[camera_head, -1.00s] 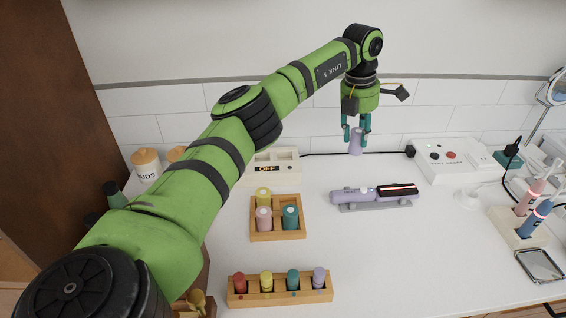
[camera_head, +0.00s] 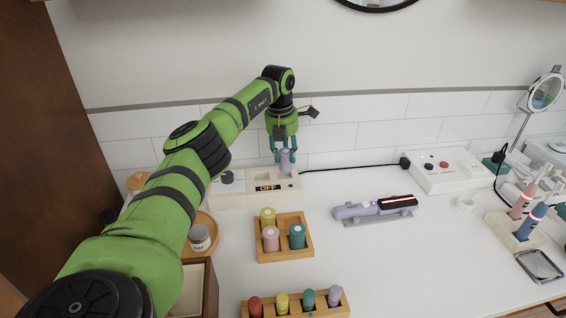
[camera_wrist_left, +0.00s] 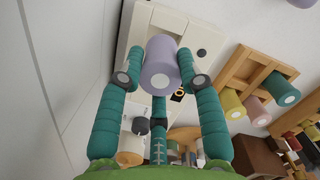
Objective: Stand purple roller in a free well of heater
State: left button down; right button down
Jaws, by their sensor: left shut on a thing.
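My left gripper (camera_head: 286,158) is shut on the purple roller (camera_head: 286,162), held upright at the right part of the heater (camera_head: 232,200). The heater is a cream box by the back wall with a dark knob and an OFF display. In the left wrist view the fingers (camera_wrist_left: 158,82) grip the roller (camera_wrist_left: 160,62) from both sides, with the heater (camera_wrist_left: 170,18) beneath. The roller's lower end is hidden there; I cannot tell whether it is in a well or just above. My right gripper is not in view.
A wooden tray (camera_head: 285,256) with yellow, pink and teal rollers stands in front of the heater. A wooden rack (camera_head: 332,311) with several rollers is at the front. A purple hair straightener (camera_head: 375,208) lies to the right. Clear counter lies around it.

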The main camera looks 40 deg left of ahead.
aim_at(283, 165)
pick_arm(q)
jog(key=shift+s+a+f, duration=0.1)
jog(key=shift+a+f, duration=0.1)
notch_tip(283, 165, down, 3)
jog(key=shift+f+p, duration=0.15)
jog(key=shift+p, duration=0.35)
jog(key=shift+f, duration=0.3)
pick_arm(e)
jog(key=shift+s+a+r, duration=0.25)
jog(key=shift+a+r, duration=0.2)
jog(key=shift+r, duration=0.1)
pick_arm(q)
jog(key=shift+f, duration=0.15)
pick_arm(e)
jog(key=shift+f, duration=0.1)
pick_arm(q)
jog(key=c, duration=0.8)
grip_release()
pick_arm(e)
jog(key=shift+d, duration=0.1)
